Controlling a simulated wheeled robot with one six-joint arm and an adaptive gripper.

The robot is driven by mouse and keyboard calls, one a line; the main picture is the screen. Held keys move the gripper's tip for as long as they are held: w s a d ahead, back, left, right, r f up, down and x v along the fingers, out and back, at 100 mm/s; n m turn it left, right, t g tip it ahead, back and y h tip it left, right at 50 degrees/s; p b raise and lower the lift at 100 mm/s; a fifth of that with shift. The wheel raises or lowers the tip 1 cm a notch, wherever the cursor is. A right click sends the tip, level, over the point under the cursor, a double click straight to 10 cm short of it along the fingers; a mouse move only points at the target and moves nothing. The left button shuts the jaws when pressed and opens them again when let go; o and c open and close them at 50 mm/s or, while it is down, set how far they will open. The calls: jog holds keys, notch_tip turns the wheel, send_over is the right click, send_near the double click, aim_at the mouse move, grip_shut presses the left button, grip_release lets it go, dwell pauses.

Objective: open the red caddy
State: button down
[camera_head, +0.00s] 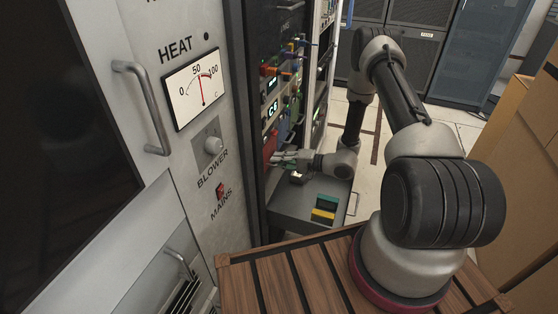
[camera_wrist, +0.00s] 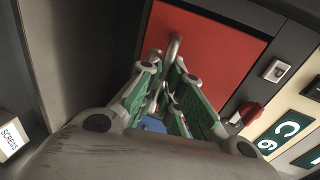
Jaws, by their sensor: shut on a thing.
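The red caddy (camera_wrist: 215,55) is a flat red front set in the rack, and it fills the upper middle of the wrist view. A small grey metal handle (camera_wrist: 175,48) stands out from its left part. My gripper (camera_wrist: 166,78), with green-lined fingers, points at the caddy and is shut on the handle. The fingertips hide part of the handle. In the head view the red caddy (camera_head: 270,147) is a small red patch low in the rack, with my gripper (camera_head: 279,157) right at it. I see no clear gap around the caddy's front.
A grey surface (camera_head: 290,205) below my gripper bears a green and yellow item (camera_head: 325,208). Cardboard boxes (camera_head: 520,150) stand at the right. A HEAT panel (camera_head: 200,100) is at the left.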

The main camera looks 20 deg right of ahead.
jog(key=f+v, duration=0.2)
jog(key=v, duration=1.2)
jog(key=shift+s+d+f, duration=0.25)
jog(key=shift+d+f, duration=0.05)
jog(key=shift+f, duration=0.1)
jog(key=c, duration=1.6)
grip_release()
jog(key=v, duration=1.2)
